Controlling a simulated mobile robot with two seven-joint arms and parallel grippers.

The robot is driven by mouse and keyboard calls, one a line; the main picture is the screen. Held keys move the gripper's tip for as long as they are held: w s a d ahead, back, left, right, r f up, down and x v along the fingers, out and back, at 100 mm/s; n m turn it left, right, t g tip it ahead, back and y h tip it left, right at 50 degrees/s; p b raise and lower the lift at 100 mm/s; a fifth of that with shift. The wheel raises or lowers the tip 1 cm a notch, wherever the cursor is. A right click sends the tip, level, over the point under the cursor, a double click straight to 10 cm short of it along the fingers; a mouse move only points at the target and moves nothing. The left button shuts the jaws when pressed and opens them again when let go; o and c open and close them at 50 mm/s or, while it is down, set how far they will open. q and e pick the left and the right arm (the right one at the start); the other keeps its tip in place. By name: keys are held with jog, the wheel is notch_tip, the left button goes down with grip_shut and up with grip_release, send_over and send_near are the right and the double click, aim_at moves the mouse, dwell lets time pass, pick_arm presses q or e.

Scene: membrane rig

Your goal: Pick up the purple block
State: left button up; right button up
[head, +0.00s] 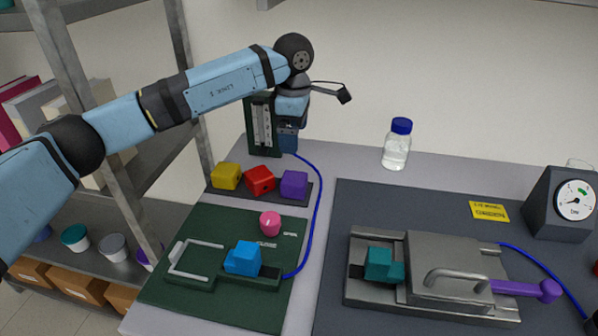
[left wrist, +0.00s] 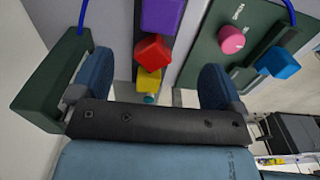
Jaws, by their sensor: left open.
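The purple block (head: 294,184) sits at the right end of a row of three blocks on a dark strip (head: 217,192), beside the red block (head: 260,179) and the yellow block (head: 226,176). My left gripper (head: 288,140) hangs above and behind the row, pointing down, apart from the blocks. In the left wrist view its two blue fingers (left wrist: 155,78) are spread with nothing held. There the purple block (left wrist: 162,14) shows at the top edge, partly cut off, beyond the red block (left wrist: 152,51) and yellow block (left wrist: 149,78). My right gripper is not in view.
A green panel (head: 200,234) with a pink knob (head: 270,223) and blue block (head: 242,258) lies in front. A blue tube (head: 318,200) curves past the purple block. A gauge tower (head: 262,125) stands behind. A bottle (head: 397,145) and grey rig (head: 450,268) are right.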

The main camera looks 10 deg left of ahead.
pick_arm(q)
send_over(294, 178)
notch_tip(294, 178, down, 7)
jog(key=shift+s+f, duration=0.1)
jog(key=shift+s, duration=0.05)
jog(key=shift+w+f, duration=0.15)
jog(key=shift+f, duration=1.4)
jog(key=shift+w+f, duration=0.1)
jog(key=shift+f, duration=1.4)
jog(key=c, duration=1.1)
